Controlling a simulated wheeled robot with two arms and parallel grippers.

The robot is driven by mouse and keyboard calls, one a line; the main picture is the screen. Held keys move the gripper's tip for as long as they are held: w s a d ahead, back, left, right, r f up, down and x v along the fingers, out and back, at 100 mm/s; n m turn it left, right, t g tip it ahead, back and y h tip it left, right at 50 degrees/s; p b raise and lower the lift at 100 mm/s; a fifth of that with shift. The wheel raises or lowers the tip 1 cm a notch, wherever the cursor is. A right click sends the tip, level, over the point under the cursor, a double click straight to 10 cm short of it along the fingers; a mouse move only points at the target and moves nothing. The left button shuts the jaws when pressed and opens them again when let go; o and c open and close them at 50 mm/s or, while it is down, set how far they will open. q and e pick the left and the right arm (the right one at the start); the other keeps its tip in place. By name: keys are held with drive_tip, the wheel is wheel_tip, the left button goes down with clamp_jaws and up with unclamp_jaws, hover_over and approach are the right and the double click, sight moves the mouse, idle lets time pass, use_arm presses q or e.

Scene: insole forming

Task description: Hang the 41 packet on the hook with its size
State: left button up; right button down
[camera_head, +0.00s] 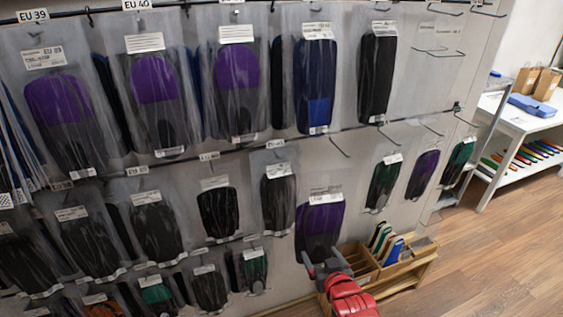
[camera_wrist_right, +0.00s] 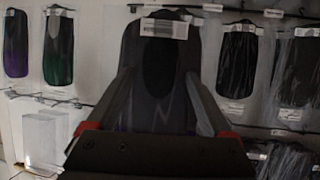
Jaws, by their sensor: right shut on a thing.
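A clear packet with a purple and black insole (camera_head: 318,222) hangs upright below the lower middle of the rack, its white label at the top too small to read. My right gripper (camera_head: 322,264) is shut on its lower part. In the right wrist view the packet (camera_wrist_right: 160,75) looks dark and stands between the fingers (camera_wrist_right: 160,108). The top rail carries size signs EU 39 (camera_head: 33,15) and EU 40 (camera_head: 137,4). The third top packet (camera_head: 237,65) hangs right of EU 40; no sign shows above it. My left gripper is not in view.
Packets hang in several rows on the wall rack; a lower row packet (camera_head: 278,190) hangs close left of the held one. Bare hooks (camera_head: 338,146) show at the right of the middle rail. A wooden box (camera_head: 375,268) stands below right, a white table (camera_head: 520,112) beyond.

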drive_tip(key=shift+n+y, duration=0.9)
drive_tip(key=w+a+r, duration=0.1)
drive_tip(key=r, duration=0.1)
drive_tip(key=w+a+r, duration=0.1)
drive_tip(key=a+r, duration=0.1)
drive_tip(key=r, duration=0.1)
drive_tip(key=w+a+r, duration=0.1)
drive_tip(key=r, duration=0.1)
drive_tip(key=shift+w+a+r+p, duration=0.2)
drive_tip(key=shift+w+r+p, duration=0.1)
drive_tip(key=shift+r, duration=0.05)
drive_tip(key=a+r+n, duration=0.1)
drive_tip(key=r, duration=0.2)
drive_tip(key=w+a+r+g+y, duration=0.1)
drive_tip(key=r, duration=0.2)
drive_tip(key=a+r+n+g+y+p, duration=0.1)
drive_tip(key=r, duration=0.3)
drive_tip(key=shift+w+n, duration=0.15)
drive_tip(key=shift+n, duration=0.15)
wheel_tip(320, 180, up, 14)
drive_tip(key=n+g+y+p, duration=0.3)
hover_over(300, 195)
drive_tip(key=w+a, duration=0.2)
drive_tip(key=a, duration=0.2)
drive_tip(key=shift+r+n, duration=0.1)
drive_tip(key=shift+n, duration=0.2)
